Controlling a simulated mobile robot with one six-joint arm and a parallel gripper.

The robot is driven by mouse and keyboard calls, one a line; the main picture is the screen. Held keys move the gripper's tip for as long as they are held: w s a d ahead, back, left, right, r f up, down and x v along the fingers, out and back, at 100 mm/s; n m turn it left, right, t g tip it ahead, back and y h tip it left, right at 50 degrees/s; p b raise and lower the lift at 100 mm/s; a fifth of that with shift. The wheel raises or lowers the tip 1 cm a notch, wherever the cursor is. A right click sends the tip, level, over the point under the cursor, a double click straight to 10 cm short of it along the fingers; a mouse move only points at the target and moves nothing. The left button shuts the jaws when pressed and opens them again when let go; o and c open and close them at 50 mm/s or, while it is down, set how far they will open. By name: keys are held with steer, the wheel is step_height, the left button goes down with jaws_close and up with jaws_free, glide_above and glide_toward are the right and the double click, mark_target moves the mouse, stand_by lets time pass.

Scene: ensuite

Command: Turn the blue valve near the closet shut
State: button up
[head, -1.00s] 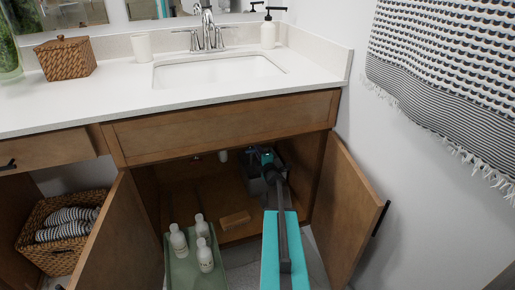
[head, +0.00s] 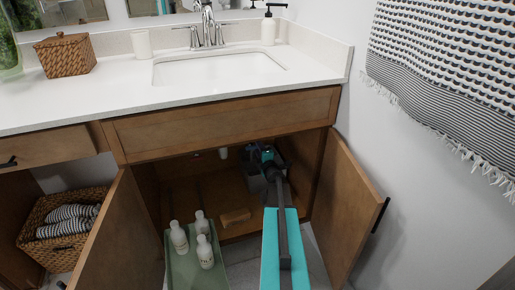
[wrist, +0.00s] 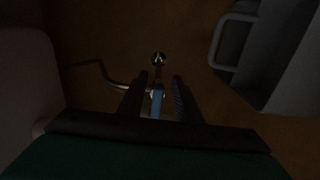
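The blue valve handle (wrist: 158,103) shows in the wrist view between the two fingers of my gripper (wrist: 160,92). The fingers stand apart, one on each side of the handle, with a dark gap visible on both sides. A metal fitting (wrist: 158,58) lies beyond the handle, and a thin bent pipe (wrist: 105,80) runs to its left. In the head view my gripper (head: 262,153) is inside the open cabinet under the sink, with a bit of blue beside it. The dark wrist view hides whether the fingers touch the handle.
The cabinet doors stand open left (head: 118,235) and right (head: 345,205) of my arm. A green tray (head: 182,268) with white bottles sits at the front left. A tan block (head: 235,217) lies on the cabinet floor. A grey bin (wrist: 275,55) is close at right in the wrist view.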

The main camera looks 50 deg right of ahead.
steer(key=p+v, duration=0.2)
steer(key=v, duration=1.1)
steer(key=shift+s, duration=0.3)
steer(key=shift+a, duration=0.15)
